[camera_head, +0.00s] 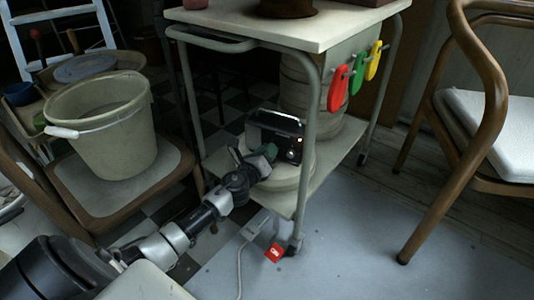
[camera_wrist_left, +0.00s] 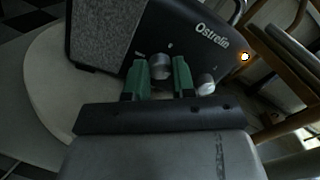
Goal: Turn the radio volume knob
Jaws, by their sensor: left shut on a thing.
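A black radio (camera_head: 276,135) stands on a round pale stand (camera_head: 287,177) on the lower shelf of the cart. In the left wrist view the radio (camera_wrist_left: 180,28) shows a grey speaker cloth at left and the word "Ostrelin" at upper right. My left gripper (camera_head: 266,154) reaches in at the radio's front. A second silver knob (camera_wrist_left: 206,84) sits to the right, apart from the fingers. A small light (camera_wrist_left: 245,57) glows at the radio's right. My right gripper is not in view.
The cart's pale top (camera_head: 300,25) and metal legs (camera_head: 305,150) frame the radio. A bucket (camera_head: 100,125) stands on a chair at left. Red, green and yellow tools (camera_head: 338,88) hang from the cart's side. A wooden chair (camera_head: 490,110) stands right.

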